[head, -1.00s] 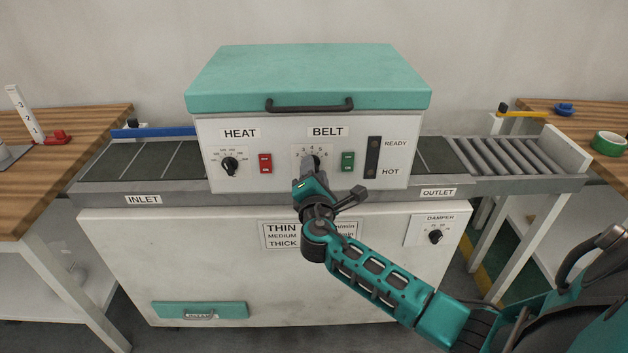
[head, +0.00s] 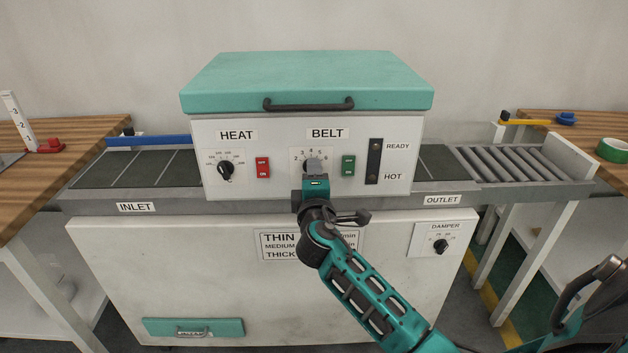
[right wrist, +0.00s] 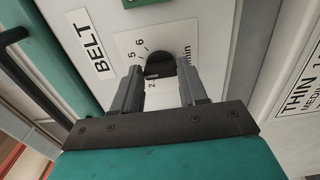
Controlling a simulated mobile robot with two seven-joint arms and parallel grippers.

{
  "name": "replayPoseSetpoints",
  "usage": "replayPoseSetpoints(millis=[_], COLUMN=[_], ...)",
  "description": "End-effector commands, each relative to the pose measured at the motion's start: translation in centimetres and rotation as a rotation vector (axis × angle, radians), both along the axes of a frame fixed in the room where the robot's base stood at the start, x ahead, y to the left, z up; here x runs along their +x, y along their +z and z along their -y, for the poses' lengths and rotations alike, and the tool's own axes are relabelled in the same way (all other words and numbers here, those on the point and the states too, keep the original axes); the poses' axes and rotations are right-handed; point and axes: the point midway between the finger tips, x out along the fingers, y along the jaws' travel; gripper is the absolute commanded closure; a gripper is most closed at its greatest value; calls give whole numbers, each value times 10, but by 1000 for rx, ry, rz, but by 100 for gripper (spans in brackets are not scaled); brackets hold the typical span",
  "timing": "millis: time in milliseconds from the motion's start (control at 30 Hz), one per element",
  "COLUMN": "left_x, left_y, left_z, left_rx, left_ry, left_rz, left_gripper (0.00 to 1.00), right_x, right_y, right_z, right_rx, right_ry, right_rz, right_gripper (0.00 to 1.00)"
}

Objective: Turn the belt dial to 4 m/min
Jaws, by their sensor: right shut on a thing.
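The belt dial (right wrist: 160,64) is a dark round knob on a white scale plate under the BELT label (head: 327,133). In the head view my right gripper (head: 313,165) covers the dial, with the scale numbers showing above it. In the right wrist view the two grey fingers of the gripper (right wrist: 160,82) stand on either side of the knob, shut on it. Its pointer is hidden, so I cannot tell the setting. My left gripper is not in view.
A heat dial (head: 226,170) and a red switch (head: 263,167) sit left of the belt dial. A green switch (head: 348,165) is close on its right, then the indicator strip (head: 374,160). The teal lid's handle (head: 309,104) juts out above. A damper dial (head: 441,246) is lower right.

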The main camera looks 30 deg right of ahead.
Motion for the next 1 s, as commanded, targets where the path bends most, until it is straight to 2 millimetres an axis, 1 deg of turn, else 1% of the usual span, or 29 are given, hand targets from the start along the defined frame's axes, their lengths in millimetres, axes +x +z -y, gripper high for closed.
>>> replayPoseSetpoints(millis=[400,433,600,700,900,1000], left_x=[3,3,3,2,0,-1], left_y=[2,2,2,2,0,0], left_z=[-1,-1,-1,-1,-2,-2], left_rx=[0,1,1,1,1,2], left_ry=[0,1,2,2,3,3], left_rz=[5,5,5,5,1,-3], left_gripper=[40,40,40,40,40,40], right_x=[0,0,0,0,0,-3], right_y=[-1,-1,-1,-1,0,0], right_z=[0,0,0,0,0,-3], right_rx=[8,8,7,6,6,6], right_ry=[0,0,0,0,0,1], right_rz=[2,2,2,3,3,3], right_gripper=[88,57,40,32,32,32])
